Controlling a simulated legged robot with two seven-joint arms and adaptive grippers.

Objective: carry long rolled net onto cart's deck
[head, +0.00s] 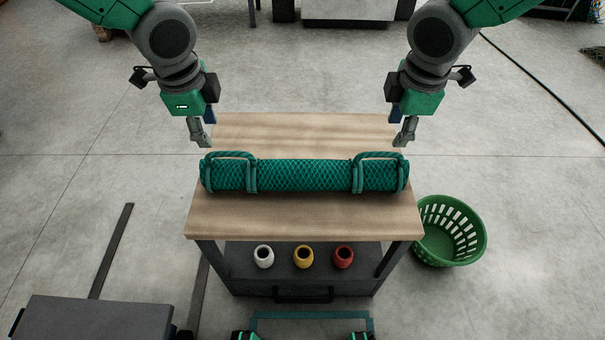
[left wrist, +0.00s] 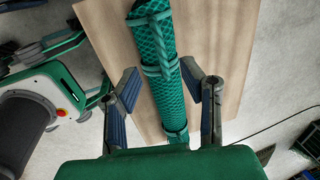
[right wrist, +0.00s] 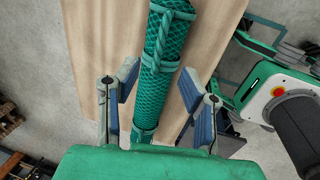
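The long rolled net (head: 305,175) is green mesh and lies crosswise on the wooden top of a workbench (head: 300,217). A rope loop handle stands near each end, the left one (head: 230,156) and the right one (head: 379,156). My left gripper (head: 203,146) is above the bench's left edge, by the roll's left end; in the left wrist view its fingers (left wrist: 166,93) are spread with the roll showing between them. My right gripper (head: 401,146) is above the right edge, by the roll's right end; its fingers (right wrist: 158,92) are also spread. Both appear empty.
A dark low platform (head: 95,318), possibly the cart's deck, is at the lower left. White, yellow and red pots (head: 303,256) stand on the bench's lower shelf. A green basket (head: 447,232) sits on the floor at right. A cable (head: 540,85) lies at upper right.

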